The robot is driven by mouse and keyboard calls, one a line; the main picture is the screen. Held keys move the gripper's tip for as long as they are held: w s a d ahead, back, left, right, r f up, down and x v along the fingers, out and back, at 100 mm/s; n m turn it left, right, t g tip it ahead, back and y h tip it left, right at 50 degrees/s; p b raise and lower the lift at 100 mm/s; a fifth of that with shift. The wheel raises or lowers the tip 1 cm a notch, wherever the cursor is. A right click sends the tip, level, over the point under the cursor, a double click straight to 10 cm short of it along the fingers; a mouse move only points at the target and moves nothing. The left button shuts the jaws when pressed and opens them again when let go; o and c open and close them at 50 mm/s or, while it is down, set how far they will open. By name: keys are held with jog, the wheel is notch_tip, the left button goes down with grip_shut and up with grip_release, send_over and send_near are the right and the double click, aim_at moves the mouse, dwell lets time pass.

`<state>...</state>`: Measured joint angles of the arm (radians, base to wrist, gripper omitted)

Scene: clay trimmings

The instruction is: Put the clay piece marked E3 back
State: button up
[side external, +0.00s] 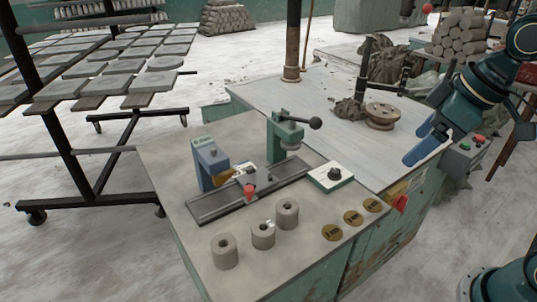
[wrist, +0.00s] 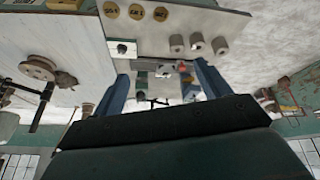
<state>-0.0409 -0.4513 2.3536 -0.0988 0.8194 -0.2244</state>
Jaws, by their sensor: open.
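Three grey clay cylinders with centre holes stand upright in a row on the near bench: a left one (side external: 224,251), a middle one (side external: 263,235) and a right one (side external: 287,213). No E3 mark can be read on any of them. They also show in the wrist view, as a left cylinder (wrist: 177,43), a middle cylinder (wrist: 197,42) and a right cylinder (wrist: 220,46). Three round brass labelled discs (side external: 353,218) lie on the bench to their right; their writing is too small to read. My gripper (side external: 428,150) is open and empty, high at the right, well away from the cylinders.
A fixture with a dark rail (side external: 225,205), a blue block (side external: 210,162) and a red-tipped part stands behind the cylinders. A green press (side external: 285,135) and a knobbed box (side external: 331,177) are beside it. A wheel-like disc (side external: 381,116) sits on the adjoining table. Bench space around the cylinders is clear.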

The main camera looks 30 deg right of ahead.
jog(key=s+d+m+t+h, duration=0.1)
jog(key=s+d+m, duration=0.2)
jog(key=s, duration=0.4)
jog(key=shift+s+m, duration=0.15)
jog(key=shift+m, duration=0.35)
jog(key=shift+f, duration=0.1)
dwell(0.7)
